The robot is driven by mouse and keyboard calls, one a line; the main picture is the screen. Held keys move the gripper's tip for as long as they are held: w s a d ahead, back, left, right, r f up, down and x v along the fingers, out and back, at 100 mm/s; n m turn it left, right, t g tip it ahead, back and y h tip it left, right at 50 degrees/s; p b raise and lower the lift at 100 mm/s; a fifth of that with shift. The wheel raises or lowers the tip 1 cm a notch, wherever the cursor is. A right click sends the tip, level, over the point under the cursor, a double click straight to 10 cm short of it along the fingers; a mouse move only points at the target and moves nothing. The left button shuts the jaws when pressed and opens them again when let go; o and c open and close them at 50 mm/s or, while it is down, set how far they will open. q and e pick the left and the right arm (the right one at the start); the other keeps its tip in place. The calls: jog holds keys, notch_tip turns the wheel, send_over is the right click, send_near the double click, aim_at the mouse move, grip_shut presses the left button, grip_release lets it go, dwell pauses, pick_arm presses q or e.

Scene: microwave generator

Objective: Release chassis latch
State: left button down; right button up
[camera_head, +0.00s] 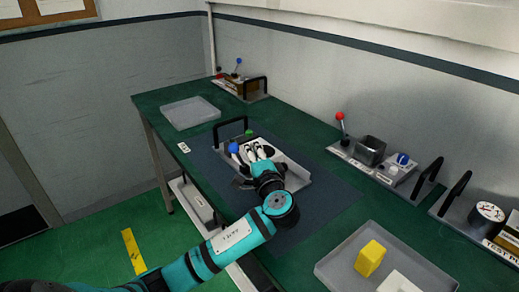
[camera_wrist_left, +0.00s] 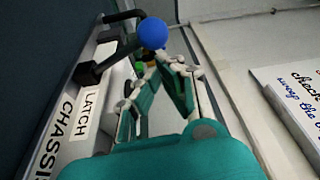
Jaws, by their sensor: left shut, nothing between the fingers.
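The chassis (camera_head: 296,176) is a light grey tray-like unit on the dark mat. In the left wrist view, its edge carries the labels CHASSIS (camera_wrist_left: 55,135) and LATCH (camera_wrist_left: 88,112). The latch lever has a blue ball knob (camera_head: 233,148) and a dark arm; the knob also shows in the wrist view (camera_wrist_left: 152,33), just beyond the fingertips. My left gripper (camera_head: 256,151) is shut and empty over the chassis, right beside the knob. Whether its fingers (camera_wrist_left: 157,62) touch the knob I cannot tell. My left forearm and wrist hide part of the chassis. My right gripper is not in view.
A black handle (camera_head: 230,131) stands at the chassis's far end. An empty grey tray (camera_head: 190,112) lies beyond it. A tray with a yellow block (camera_head: 370,258) is at the near right. Lever fixtures with a red knob (camera_head: 339,116) and a metal box (camera_head: 370,150) line the wall.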

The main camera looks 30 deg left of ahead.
pick_arm(q)
jog(key=b, duration=0.1)
jog(key=s+a+n+b, duration=0.1)
jog(key=shift+s+f+n+y+b, duration=0.15)
jog(key=shift+s+n+y+b, duration=0.15)
jog(key=shift+y, duration=0.1)
dwell(0.4)
jog(key=shift+w, duration=0.15)
